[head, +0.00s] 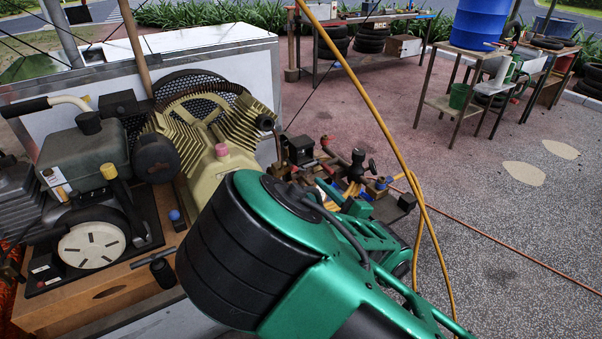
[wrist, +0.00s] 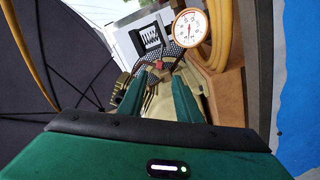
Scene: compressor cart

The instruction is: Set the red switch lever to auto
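The red switch lever looks like the small red piece (wrist: 159,65) in the wrist view, just beyond and between my fingertips. It is small there, and I cannot tell which setting it points to or whether a finger touches it. A white label with a black marking (wrist: 150,38) is just above it. My gripper (wrist: 161,77) has its two green fingers apart, with a visible gap between them. In the head view my green and black arm covers much of the cart's near side, and I cannot make out the fingertips or the lever clearly.
A round white gauge (wrist: 190,27) stands close to the right fingertip, with a yellow hose (wrist: 220,35) beside it. The tan compressor pump (head: 215,135) and the engine (head: 85,165) sit at left. A yellow hose (head: 375,100) crosses the head view. Open pavement (head: 520,235) lies right.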

